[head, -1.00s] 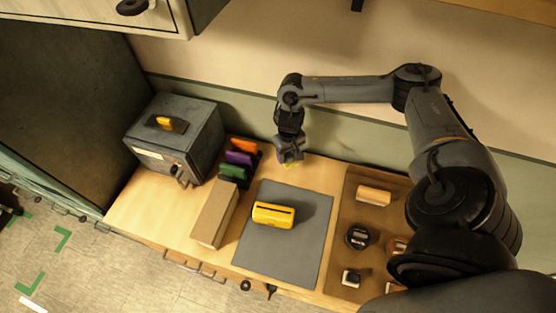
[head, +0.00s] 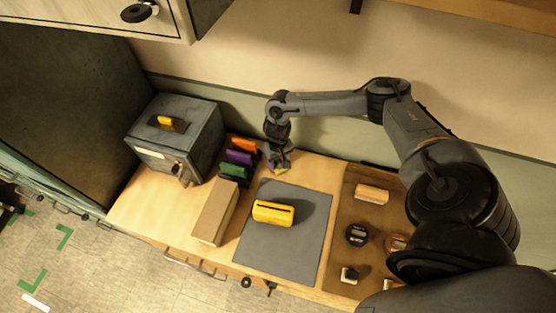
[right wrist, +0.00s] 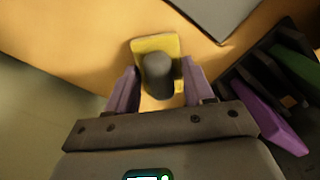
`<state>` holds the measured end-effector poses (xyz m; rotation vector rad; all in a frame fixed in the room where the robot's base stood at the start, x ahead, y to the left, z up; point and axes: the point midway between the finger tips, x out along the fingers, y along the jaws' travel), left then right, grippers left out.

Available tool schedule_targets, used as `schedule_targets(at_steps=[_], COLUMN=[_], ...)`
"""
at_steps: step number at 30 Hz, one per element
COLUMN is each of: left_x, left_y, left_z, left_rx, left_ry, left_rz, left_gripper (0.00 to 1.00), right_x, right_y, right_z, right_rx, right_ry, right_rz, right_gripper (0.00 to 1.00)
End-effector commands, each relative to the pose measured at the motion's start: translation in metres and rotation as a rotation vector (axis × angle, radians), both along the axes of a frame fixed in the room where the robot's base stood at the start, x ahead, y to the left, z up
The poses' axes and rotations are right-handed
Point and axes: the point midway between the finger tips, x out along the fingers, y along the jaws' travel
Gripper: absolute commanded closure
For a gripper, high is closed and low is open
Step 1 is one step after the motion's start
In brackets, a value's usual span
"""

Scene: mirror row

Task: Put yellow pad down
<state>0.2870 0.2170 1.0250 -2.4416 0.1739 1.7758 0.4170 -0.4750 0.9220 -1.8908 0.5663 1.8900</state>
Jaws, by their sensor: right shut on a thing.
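The yellow pad (head: 281,171) is in my right gripper (head: 279,163), at the back of the table behind the grey mat. In the right wrist view the yellow pad (right wrist: 150,45) has a dark round handle (right wrist: 157,75) between the two fingers of my right gripper (right wrist: 158,84), which is shut on it. The pad is low over the wooden table; I cannot tell whether it touches. My left gripper is not in view.
Orange (head: 243,145), purple (head: 240,157) and green (head: 234,172) pads stand in a row just left of my gripper. A yellow slotted block (head: 273,212) lies on the grey mat (head: 285,256). A long tan block (head: 213,213) and grey box (head: 172,140) are left.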

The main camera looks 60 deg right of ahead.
Motion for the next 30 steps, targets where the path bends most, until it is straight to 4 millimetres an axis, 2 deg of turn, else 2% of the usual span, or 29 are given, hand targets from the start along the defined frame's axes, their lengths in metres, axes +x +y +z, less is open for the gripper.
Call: schedule_targets(at_steps=[5, 6, 11, 23, 30], left_x=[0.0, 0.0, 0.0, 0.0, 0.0], left_y=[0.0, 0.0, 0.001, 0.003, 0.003], left_z=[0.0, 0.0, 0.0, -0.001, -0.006], left_rx=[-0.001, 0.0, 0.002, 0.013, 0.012], left_ry=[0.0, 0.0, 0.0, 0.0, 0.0], left_rz=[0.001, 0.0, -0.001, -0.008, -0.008], left_gripper=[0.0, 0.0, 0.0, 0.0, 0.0], right_x=[0.0, 0.0, 0.0, 0.0, 0.001], right_y=[0.0, 0.0, 0.0, 0.0, -0.001], right_z=[-0.002, -0.002, -0.002, 0.004, 0.037], right_rx=[0.0, 0.0, 0.0, 0.0, -0.001], right_ry=[0.0, 0.0, 0.0, -0.001, -0.004], right_rz=[-0.001, -0.001, 0.0, 0.001, 0.001], right_gripper=[0.82, 0.45, 0.22, 0.22, 0.22])
